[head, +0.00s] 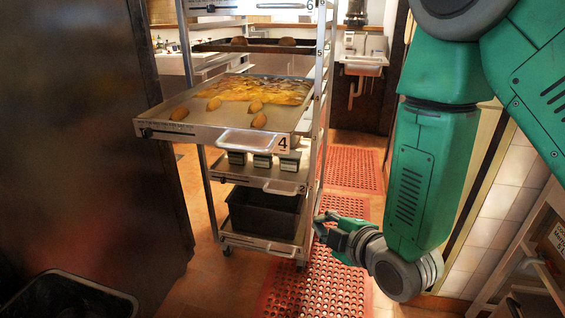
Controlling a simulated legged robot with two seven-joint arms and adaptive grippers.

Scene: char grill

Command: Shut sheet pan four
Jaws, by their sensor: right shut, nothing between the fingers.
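Sheet pan four (190,131) is pulled out toward me from the metal rack (318,120), with a "4" label and a handle (252,142) on its front edge. It holds fries and several brown potato-like pieces. My right gripper (318,224) is shut and empty, low beside the rack's right front post, below and to the right of the pan's handle. It is apart from the pan; whether it touches the post I cannot tell. My left gripper is not in view.
Lower pans with small containers and a dark bin (262,214) sit in the rack below. Pan five (250,46) is above. A dark panel (85,130) stands close on the left. Red perforated mats (320,285) cover the floor on the right. A sink (362,62) is behind.

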